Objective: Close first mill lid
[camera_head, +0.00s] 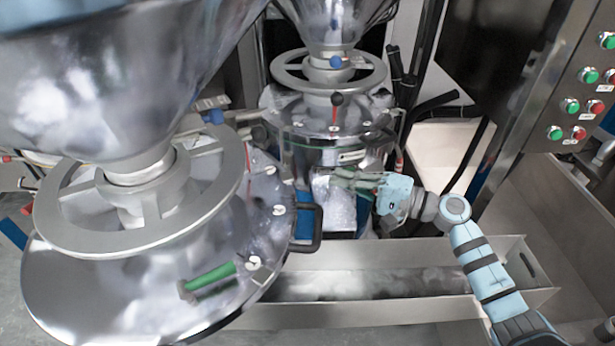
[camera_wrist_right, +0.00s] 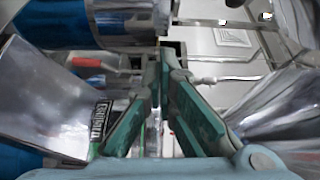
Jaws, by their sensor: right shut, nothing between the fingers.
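Two shiny metal mills stand in the head view. The nearer mill (camera_head: 90,300) fills the left side, with a green handle (camera_head: 208,278) on its sloping cover and a black loop handle (camera_head: 318,230) at its right edge. The farther mill (camera_head: 330,118) is at upper centre. My right gripper (camera_head: 322,178) is shut and empty at the farther mill's lower front, by a shiny metal panel (camera_head: 340,208). I cannot tell whether they touch, or which part is the lid. The right wrist view shows the green fingertips (camera_wrist_right: 166,58) close together. My left gripper is out of view.
A long metal trough (camera_head: 400,285) runs below the mills. A control panel (camera_head: 570,85) with several green and red buttons stands at right. Black hoses (camera_head: 430,105) hang beside the farther mill. A labelled metal surface (camera_wrist_right: 50,100) is left of the fingers in the wrist view.

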